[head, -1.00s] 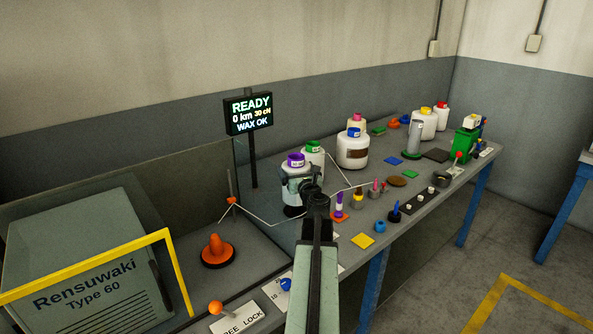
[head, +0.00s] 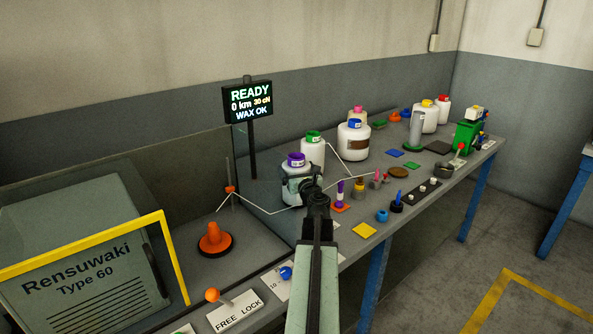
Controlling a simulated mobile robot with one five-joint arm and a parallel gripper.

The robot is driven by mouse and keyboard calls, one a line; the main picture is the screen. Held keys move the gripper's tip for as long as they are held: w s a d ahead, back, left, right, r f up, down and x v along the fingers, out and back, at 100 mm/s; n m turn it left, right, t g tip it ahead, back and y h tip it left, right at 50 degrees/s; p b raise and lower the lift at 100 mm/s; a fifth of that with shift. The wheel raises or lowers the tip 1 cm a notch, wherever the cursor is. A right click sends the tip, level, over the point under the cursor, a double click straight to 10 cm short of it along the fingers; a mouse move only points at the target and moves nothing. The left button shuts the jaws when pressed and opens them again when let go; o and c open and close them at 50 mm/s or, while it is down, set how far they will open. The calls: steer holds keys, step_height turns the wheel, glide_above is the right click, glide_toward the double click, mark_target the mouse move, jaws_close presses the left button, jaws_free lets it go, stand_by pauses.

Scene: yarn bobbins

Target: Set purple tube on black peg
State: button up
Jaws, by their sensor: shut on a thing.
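A purple-topped tube (head: 296,159) stands out at the far end of my arm, with a pale body below its purple rim. My gripper (head: 308,188) is at its lower right and appears shut on it, with the fingertips hard to see. The tube looks upright. The arm and gripper hide part of the bench just below, so I cannot tell whether the tube's bottom touches anything. I cannot make out a black peg with certainty.
A white bobbin with a green top (head: 313,150) stands close behind the purple one. A larger blue-topped bobbin (head: 354,145) is farther right. An orange cone (head: 214,240) is at left. Several small pegs and pads, including a yellow pad (head: 364,231), lie along the bench front.

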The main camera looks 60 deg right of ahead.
steer(key=shift+f+b, duration=0.3)
steer(key=shift+b, duration=0.05)
steer(key=o, duration=1.7)
steer(key=v, duration=0.8)
steer(key=shift+w, duration=0.1)
